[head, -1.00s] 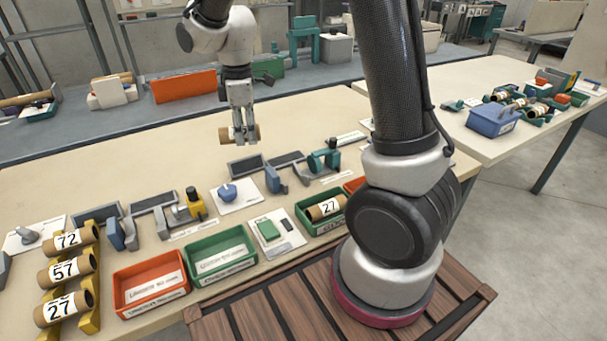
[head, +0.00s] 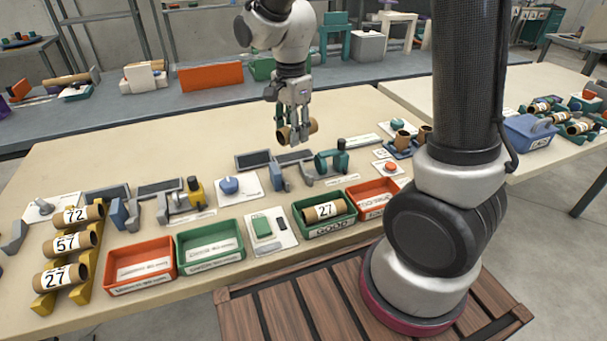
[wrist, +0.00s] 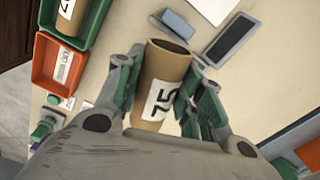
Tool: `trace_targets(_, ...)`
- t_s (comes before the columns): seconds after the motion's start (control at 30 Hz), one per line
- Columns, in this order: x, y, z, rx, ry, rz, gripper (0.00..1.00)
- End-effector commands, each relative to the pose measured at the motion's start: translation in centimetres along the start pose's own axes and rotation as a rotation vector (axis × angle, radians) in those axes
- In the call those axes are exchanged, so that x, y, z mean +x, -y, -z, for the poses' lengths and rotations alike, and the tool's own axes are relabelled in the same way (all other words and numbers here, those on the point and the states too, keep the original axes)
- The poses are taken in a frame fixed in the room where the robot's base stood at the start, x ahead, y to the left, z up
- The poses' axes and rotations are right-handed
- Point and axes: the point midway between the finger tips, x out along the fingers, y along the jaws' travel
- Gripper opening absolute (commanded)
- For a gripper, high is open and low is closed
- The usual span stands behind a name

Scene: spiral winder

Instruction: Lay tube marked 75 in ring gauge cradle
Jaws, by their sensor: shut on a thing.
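My gripper (head: 296,136) is shut on a brown cardboard tube (head: 283,135) and holds it above the bench, behind the row of fixtures. In the wrist view the tube (wrist: 166,66) sits between both fingers (wrist: 160,95), and its white label reads 75. Its dark hollow end faces away from my wrist. Below and in front are a teal fixture (head: 331,160), a grey-blue bracket (head: 279,172) and dark flat pads (head: 253,160). I cannot tell for sure which fixture is the ring gauge cradle.
A green tray (head: 338,228) holds a tube marked 27 (head: 324,210); a red tray (head: 371,207) stands beside it. Empty red (head: 140,284) and green (head: 210,261) trays are at the left front. A yellow rack (head: 82,293) holds tubes 72, 57 and 27.

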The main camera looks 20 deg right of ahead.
Motion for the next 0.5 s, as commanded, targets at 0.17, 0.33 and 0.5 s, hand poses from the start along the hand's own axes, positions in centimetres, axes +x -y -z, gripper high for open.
trace_targets(0.17,0.0,0.0,0.0,0.236,-0.002,0.0,0.19)
trace_targets(0.33,1.5,-0.1,0.0,0.319,-0.003,-0.004,0.19)
trace_targets(0.5,4.8,-0.2,0.0,0.323,-0.003,-0.004,0.19)
